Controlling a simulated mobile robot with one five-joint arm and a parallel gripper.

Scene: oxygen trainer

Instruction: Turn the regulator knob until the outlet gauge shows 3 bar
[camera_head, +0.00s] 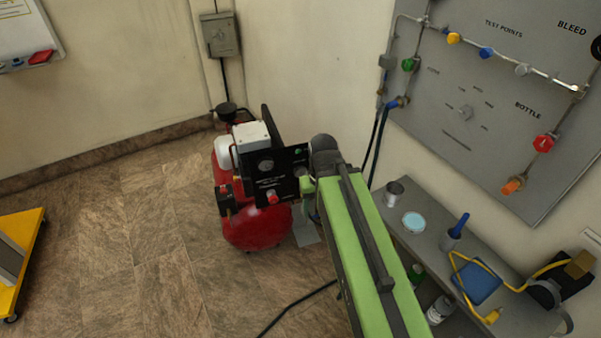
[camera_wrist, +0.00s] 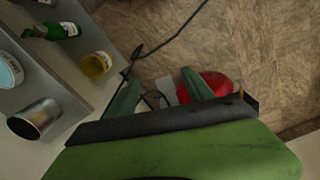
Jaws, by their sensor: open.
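A red compressor (camera_head: 258,228) stands on the floor, with a black panel (camera_head: 284,158) on it. The panel carries a round gauge (camera_head: 265,166), a red knob (camera_head: 272,197) and a green button or light (camera_head: 299,151). A second round face (camera_head: 300,172) is partly covered by my arm. The gauge needles are too small to read, and I cannot tell which part is the regulator knob. My gripper (camera_wrist: 160,91) is open in the wrist view, with nothing held between its green fingers. Part of the red tank (camera_wrist: 217,84) shows beyond the right finger. In the head view, my arm mostly hides the gripper beside the panel's right edge.
A grey bench (camera_head: 405,208) on the right holds a metal cup (camera_head: 394,190), a pale blue lid or dish (camera_head: 413,222) and tools. A grey valve board (camera_head: 460,150) hangs above it. A dark hose (camera_head: 290,308) lies on the floor.

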